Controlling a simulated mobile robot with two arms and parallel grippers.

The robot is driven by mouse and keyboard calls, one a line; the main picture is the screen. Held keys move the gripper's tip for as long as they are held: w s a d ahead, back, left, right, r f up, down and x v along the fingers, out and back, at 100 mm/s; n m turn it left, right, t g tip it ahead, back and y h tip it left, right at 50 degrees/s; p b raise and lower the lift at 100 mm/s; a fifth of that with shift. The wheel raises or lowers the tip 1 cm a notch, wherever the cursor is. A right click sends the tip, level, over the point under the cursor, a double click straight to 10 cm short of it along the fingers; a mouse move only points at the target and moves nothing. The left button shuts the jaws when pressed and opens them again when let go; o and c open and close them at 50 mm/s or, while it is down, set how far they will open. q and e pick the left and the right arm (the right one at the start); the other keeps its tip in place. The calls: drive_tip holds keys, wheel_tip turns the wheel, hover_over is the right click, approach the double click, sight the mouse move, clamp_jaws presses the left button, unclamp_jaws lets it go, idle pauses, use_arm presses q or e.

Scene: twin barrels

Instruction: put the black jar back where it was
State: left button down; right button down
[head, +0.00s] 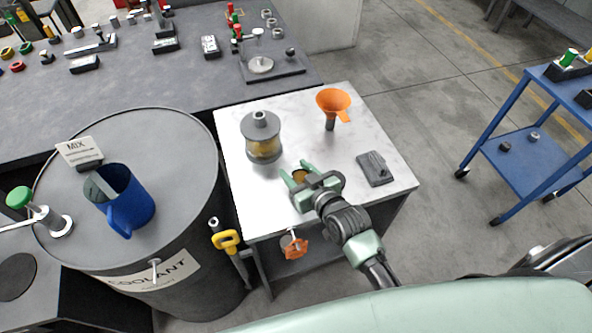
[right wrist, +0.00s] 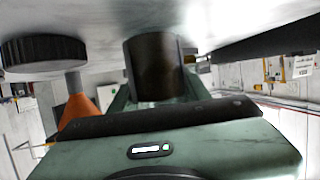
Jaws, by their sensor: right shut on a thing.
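My right gripper (head: 297,171) is over the front part of the light metal side table and is shut on a small dark jar. In the head view only a brownish-amber part of the jar (head: 299,177) shows between the fingers. In the right wrist view the jar (right wrist: 155,68) is a dark brown-black cylinder between the jaws, close to the pale table surface; whether it touches is unclear. My left gripper is not in view.
On the side table (head: 235,205) stand a grey-lidded amber container (head: 262,138), an orange funnel (head: 333,101) and a dark flat block (head: 375,168). A coolant barrel (head: 190,200) with a blue jug (head: 130,210) stands left.

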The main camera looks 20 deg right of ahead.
drive_tip(key=c, duration=0.7)
unclamp_jaws()
drive_tip(key=shift+f, duration=0.1)
drive_tip(key=shift+s+d, duration=0.1)
drive_tip(key=shift+s, duration=0.2)
drive_tip(key=b+v, duration=0.1)
drive_tip(key=v, duration=1)
drive_tip(key=shift+s+r, duration=0.15)
drive_tip(key=shift+r, duration=0.1)
drive_tip(key=shift+f, duration=0.1)
